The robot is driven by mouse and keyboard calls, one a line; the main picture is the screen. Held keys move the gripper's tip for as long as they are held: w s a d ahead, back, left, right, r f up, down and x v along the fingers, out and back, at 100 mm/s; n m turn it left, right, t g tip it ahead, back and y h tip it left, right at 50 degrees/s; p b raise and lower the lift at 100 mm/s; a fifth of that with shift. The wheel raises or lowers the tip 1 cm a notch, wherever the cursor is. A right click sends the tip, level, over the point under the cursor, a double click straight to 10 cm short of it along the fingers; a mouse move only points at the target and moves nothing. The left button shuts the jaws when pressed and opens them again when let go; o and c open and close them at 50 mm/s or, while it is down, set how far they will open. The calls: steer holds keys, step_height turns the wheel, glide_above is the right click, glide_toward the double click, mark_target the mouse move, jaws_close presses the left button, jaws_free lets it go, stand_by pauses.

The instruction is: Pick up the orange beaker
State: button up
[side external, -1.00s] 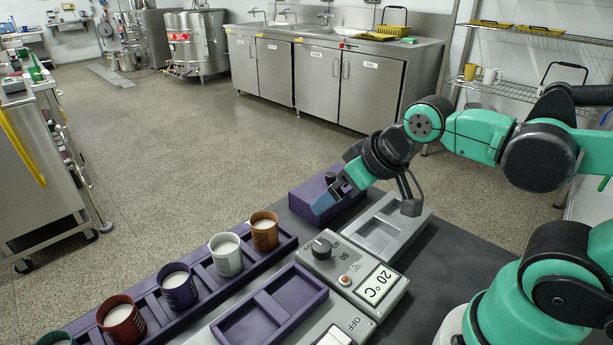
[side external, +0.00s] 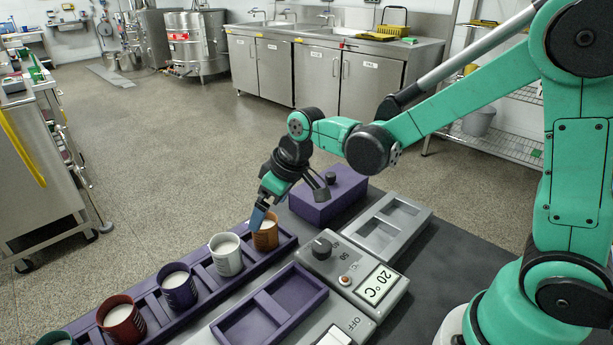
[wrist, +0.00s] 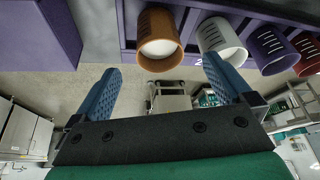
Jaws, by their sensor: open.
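The orange beaker (side external: 265,234) stands upright at the far right end of the purple rack (side external: 205,280), with white contents inside. In the wrist view the orange beaker (wrist: 159,38) is ahead of the two blue fingers, in the gap between them. My gripper (side external: 259,212) is open, with one blue fingertip close at the beaker's upper left rim in the side view. In the wrist view my gripper (wrist: 162,82) has its fingers wide apart and nothing between them. Whether a finger touches the beaker I cannot tell.
A white beaker (side external: 226,254) stands beside the orange one, then a purple beaker (side external: 179,291) and a red beaker (side external: 121,322). A purple box (side external: 325,200) with a black knob is close behind the gripper. A grey tray (side external: 388,226) and a control panel (side external: 350,275) lie to the right.

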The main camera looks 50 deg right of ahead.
mark_target(265, 232)
steer(key=shift+x, duration=2.3)
steer(key=c, duration=1.4)
